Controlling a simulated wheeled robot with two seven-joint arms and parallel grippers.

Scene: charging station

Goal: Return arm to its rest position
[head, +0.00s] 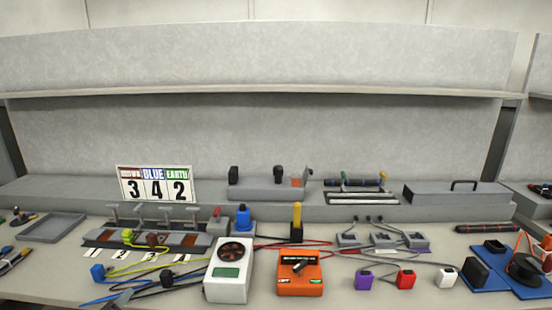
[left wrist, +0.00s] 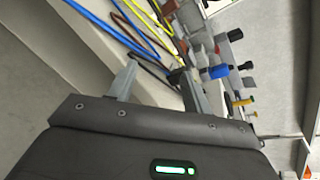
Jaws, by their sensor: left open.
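My left gripper (left wrist: 160,84) shows in the left wrist view with its two grey fingers apart and nothing between them. In the head view only a small grey part of it (head: 121,298) shows at the bottom left edge, in front of the bench and close to the blue and black cables. Most of my left arm is out of the head view. My right gripper is in neither view.
The bench (head: 340,298) holds a white meter (head: 230,285), an orange device (head: 300,287), and purple (head: 364,281), red (head: 406,279) and white (head: 447,278) plugs. A number sign (head: 155,185) stands behind. Yellow and blue cables (left wrist: 100,25) run beyond the fingers. A grey tray (head: 50,228) lies left.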

